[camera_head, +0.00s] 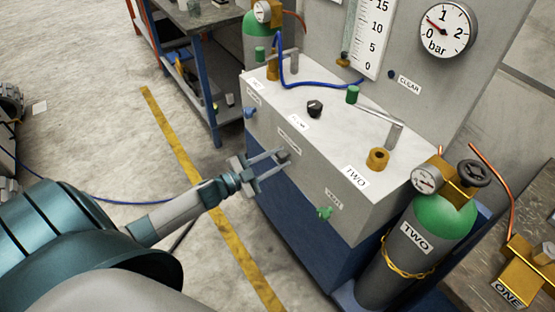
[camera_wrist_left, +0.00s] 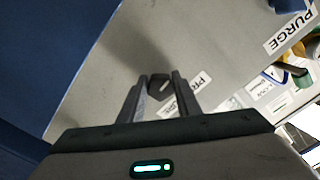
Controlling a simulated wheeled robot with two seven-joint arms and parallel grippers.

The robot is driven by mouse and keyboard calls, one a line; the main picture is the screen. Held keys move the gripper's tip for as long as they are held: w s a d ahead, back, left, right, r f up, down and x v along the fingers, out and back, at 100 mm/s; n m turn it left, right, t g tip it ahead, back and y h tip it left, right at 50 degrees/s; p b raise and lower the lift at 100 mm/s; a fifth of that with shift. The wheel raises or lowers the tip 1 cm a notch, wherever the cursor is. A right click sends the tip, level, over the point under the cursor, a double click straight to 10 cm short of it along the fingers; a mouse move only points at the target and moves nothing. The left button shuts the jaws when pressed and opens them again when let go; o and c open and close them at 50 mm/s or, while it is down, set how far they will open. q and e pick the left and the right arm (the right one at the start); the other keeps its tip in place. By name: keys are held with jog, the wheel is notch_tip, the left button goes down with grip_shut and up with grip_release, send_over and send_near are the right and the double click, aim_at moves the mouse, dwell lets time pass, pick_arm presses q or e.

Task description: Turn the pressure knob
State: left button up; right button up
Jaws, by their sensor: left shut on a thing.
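The pressure knob (camera_head: 284,156) is a small dark knob on the front face of the grey panel box (camera_head: 330,188). My left gripper (camera_head: 276,164) reaches it from the left, its two fingers on either side of the knob. In the left wrist view the dark knob (camera_wrist_left: 158,86) sits between the fingertips of the left gripper (camera_wrist_left: 157,95), which is shut on it. A white label beginning "PR" (camera_wrist_left: 188,92) lies beside it, partly hidden by a finger. My right gripper is not in view.
A black knob (camera_head: 315,108) is on the box top. A green-topped cylinder marked TWO (camera_head: 410,250) stands at the right.

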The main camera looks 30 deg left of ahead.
pick_arm(q)
jog(key=m, duration=0.3)
jog(key=shift+m+b, duration=0.5)
jog(key=shift+m, duration=0.7)
jog(key=shift+r+m, duration=0.1)
jog(key=shift+m, duration=1)
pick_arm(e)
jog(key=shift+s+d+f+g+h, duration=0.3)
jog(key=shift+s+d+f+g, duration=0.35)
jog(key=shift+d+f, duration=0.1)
pick_arm(q)
jog(key=shift+m, duration=0.3)
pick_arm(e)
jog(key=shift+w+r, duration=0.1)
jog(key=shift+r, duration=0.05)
pick_arm(q)
jog(key=o, duration=1.1)
jog(key=shift+c, duration=0.2)
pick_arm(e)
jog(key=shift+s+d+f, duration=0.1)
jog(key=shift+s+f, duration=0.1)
